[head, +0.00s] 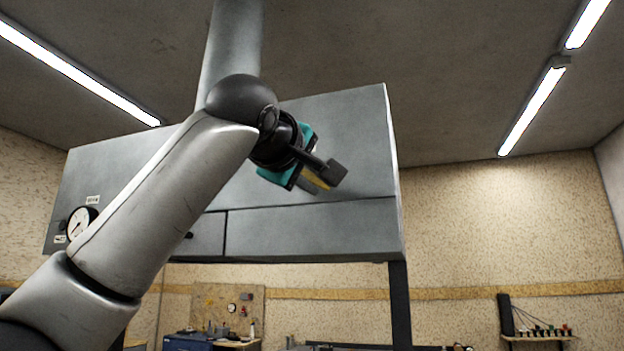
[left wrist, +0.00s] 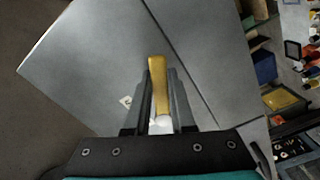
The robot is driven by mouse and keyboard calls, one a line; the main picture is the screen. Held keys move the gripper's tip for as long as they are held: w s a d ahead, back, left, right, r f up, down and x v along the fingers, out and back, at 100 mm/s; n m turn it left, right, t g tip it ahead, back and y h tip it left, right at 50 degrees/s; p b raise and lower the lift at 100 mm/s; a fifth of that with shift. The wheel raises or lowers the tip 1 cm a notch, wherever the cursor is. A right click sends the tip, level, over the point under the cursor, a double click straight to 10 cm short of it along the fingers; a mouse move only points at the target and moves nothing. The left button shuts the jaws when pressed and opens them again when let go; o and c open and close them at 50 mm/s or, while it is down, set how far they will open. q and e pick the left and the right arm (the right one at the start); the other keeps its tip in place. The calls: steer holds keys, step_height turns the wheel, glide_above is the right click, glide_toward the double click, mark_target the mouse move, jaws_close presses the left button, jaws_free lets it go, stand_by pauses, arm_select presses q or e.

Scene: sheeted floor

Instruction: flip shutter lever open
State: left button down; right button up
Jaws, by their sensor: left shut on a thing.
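The shutter lever is a yellow bar (left wrist: 157,85) on the front of a grey metal cabinet (head: 310,230). In the left wrist view it stands between the two fingers of my left gripper (left wrist: 160,100), its yellow end reaching past the fingertips. In the head view my left gripper (head: 322,172) is at the cabinet front, upper right, and only a bit of the yellow lever (head: 316,182) shows beside it. The left gripper is shut on the lever. A pale rounded part shows at the lever's lower end in the wrist view. My right gripper is in neither view.
A round dial gauge (head: 80,222) sits on the cabinet's left side, partly near my arm. A black post (head: 399,300) stands under the cabinet's right end. A wall shelf with small items (head: 540,332) is at the far right. Open room lies right of the cabinet.

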arm_select(q)
steer(key=n, duration=0.1)
steer(key=r+n, duration=0.1)
steer(key=n, duration=0.1)
steer(key=shift+d, duration=0.3)
steer(key=shift+s+r+n, duration=0.1)
steer(key=shift+r+n, duration=0.55)
steer(key=shift+n, duration=0.65)
steer(key=c, duration=0.8)
jaws_free()
steer(key=shift+r, duration=0.1)
steer(key=shift+o, duration=0.2)
steer(key=b+v, duration=0.5)
steer(key=v, duration=1)
steer(key=shift+s, duration=0.15)
steer(key=shift+a, duration=0.1)
